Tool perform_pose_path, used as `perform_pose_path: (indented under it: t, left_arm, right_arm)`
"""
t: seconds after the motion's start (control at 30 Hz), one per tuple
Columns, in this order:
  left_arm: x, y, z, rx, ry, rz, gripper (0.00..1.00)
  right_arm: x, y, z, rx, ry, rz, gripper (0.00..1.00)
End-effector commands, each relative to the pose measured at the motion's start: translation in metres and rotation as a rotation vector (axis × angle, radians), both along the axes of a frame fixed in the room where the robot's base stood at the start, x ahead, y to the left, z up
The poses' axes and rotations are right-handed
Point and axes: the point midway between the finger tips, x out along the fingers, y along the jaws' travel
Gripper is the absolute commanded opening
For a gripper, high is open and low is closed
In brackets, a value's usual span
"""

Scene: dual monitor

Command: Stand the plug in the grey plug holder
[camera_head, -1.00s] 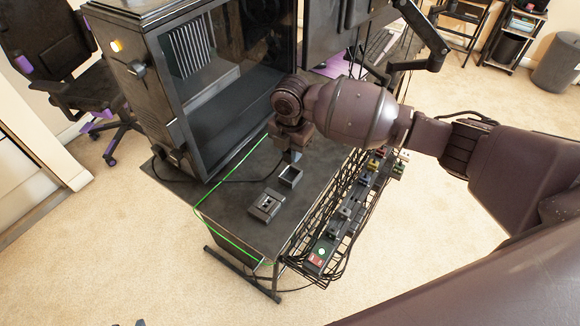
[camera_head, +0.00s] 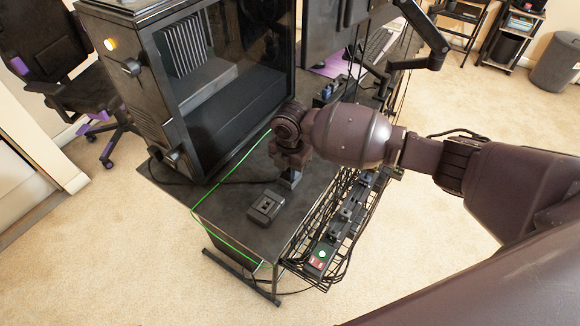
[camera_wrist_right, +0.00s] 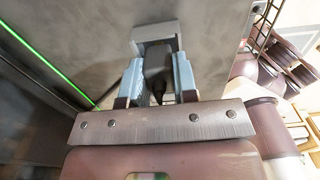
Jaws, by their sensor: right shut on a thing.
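The grey plug holder (camera_head: 290,180) stands on the dark desk, directly below my right gripper (camera_head: 291,167) in the head view. In the right wrist view the holder (camera_wrist_right: 155,32) shows as a grey squared frame just beyond the fingertips. My right gripper (camera_wrist_right: 158,75) is shut on the dark plug (camera_wrist_right: 160,66), with its cord end toward the palm. The plug's far end overlaps the holder in this view; I cannot tell whether it is inside. The plug is hidden behind the gripper in the head view. My left gripper is not in view.
A black socket box (camera_head: 266,206) lies on the desk (camera_head: 225,205) just left of the holder. A large PC case (camera_head: 190,90) stands behind. A wire cable tray with a power strip (camera_head: 322,252) runs along the desk's right edge. A green cable (camera_head: 232,170) crosses the desk.

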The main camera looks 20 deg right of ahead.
Motion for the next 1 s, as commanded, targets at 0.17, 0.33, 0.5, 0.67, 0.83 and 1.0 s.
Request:
perform_pose_path:
  t: [0.17, 0.33, 0.5, 0.67, 0.83, 1.0]
  left_arm:
    - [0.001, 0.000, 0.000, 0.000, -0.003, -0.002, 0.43]
    - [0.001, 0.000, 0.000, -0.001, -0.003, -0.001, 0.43]
    - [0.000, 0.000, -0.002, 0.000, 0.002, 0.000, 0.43]
    - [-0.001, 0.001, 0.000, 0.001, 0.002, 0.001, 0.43]
    - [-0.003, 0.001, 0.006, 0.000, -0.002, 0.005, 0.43]
    - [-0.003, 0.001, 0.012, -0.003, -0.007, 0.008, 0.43]
  right_arm:
    - [0.000, 0.000, -0.002, 0.000, 0.000, 0.000, 0.45]
    - [0.000, 0.000, -0.002, -0.001, 0.001, 0.000, 0.52]
    - [0.000, 0.000, 0.000, 0.000, 0.000, 0.000, 0.52]
    - [0.001, 0.000, 0.014, 0.001, -0.003, 0.000, 0.52]
    - [0.001, 0.000, 0.045, 0.001, -0.006, 0.001, 0.52]
    - [0.001, 0.000, 0.079, 0.000, -0.005, 0.002, 0.52]
